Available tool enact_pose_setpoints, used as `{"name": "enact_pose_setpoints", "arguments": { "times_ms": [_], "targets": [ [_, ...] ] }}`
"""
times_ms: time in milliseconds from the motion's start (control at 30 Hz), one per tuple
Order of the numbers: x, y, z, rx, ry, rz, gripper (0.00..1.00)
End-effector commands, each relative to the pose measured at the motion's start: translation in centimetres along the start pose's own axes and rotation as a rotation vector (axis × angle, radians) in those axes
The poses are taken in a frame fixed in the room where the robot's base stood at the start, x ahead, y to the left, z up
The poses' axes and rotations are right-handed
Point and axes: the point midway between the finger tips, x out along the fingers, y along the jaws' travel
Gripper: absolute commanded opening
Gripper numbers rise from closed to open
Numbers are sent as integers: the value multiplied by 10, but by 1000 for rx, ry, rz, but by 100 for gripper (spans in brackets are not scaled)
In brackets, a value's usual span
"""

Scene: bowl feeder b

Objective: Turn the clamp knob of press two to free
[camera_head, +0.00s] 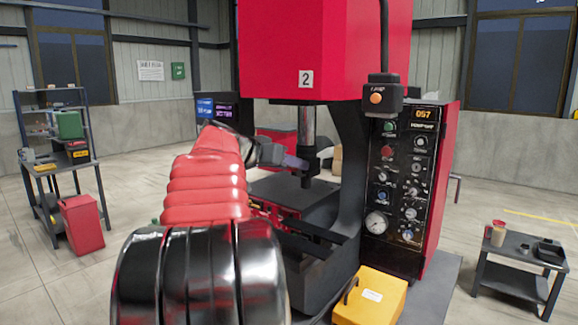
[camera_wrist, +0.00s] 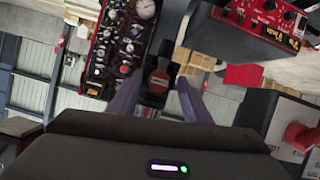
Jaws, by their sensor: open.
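Press two (camera_head: 300,45), red with a "2" plate, stands in the middle of the head view. Its vertical ram (camera_head: 308,125) ends in a dark clamp block above the black press bed (camera_head: 290,192). My gripper (camera_head: 301,164) is beside the ram's lower end, its fingers open. In the wrist view my gripper (camera_wrist: 160,98) has a finger on either side of a dark part with a reddish face (camera_wrist: 158,80), which looks like the clamp knob. I cannot tell whether the fingers touch it. Its turn position is unclear. In the head view my arm and gripper partly hide this area.
The press's control panel (camera_head: 405,180) stands right of the bed, with a hanging button box (camera_head: 377,97) above. A yellow box (camera_head: 370,297) sits on the floor in front. A low table (camera_head: 517,262) is at right, a shelf rack (camera_head: 62,150) and red bin (camera_head: 82,224) at left.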

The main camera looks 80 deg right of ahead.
Motion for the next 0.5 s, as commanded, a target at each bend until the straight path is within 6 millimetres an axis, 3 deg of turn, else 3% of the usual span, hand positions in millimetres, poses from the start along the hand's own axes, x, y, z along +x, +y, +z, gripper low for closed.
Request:
{"name": "enact_pose_setpoints", "arguments": {
  "times_ms": [500],
  "targets": [
    [-1, -1, 0, 0, 1, -2, 12]
  ]
}}
